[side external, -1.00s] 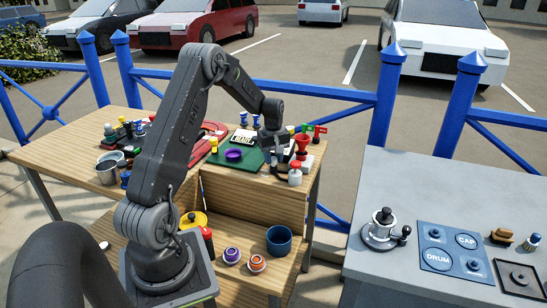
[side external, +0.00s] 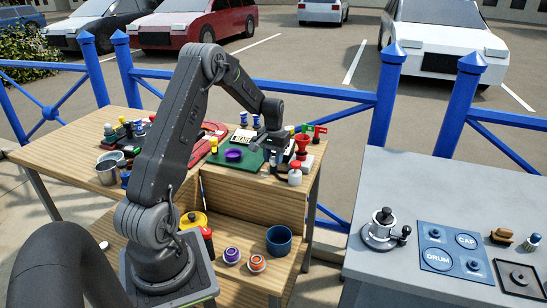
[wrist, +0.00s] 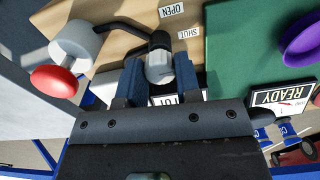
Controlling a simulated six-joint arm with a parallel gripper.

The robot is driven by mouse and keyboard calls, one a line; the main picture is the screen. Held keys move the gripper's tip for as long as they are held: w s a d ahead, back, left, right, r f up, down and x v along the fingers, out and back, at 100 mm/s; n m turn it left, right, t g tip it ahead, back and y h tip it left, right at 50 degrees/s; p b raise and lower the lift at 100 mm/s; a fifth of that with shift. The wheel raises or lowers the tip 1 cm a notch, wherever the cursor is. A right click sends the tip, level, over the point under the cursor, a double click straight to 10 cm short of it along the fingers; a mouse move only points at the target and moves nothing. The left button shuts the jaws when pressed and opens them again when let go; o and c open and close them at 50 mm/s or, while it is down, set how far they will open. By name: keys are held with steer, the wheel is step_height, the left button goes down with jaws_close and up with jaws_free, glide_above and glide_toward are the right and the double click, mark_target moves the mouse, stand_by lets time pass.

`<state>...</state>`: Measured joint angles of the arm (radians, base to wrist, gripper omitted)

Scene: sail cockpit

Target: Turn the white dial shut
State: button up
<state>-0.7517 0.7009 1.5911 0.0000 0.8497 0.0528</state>
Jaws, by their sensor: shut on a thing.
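The white dial (wrist: 160,68) is a small pale cylinder with a dark top part, seen in the wrist view between the two blue fingers of my gripper (wrist: 158,80). The fingers are shut on it, one on each side. Labels OPEN (wrist: 172,11) and SHUT (wrist: 188,33) lie on the wood near the dial. In the side view my gripper (side external: 271,148) is low over the back right of the wooden bench, and the dial is too hidden to make out there.
A white part with a red knob (wrist: 54,82) stands close to my gripper; a dark rod runs between it and the dial. A red funnel (side external: 303,143) stands nearby.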

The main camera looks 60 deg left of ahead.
mark_target(274, 158)
steer(key=shift+m, duration=0.3)
stand_by(0.4)
steer(key=o, duration=0.9)
step_height(274, 158, up, 14)
steer(key=shift+f, duration=0.1)
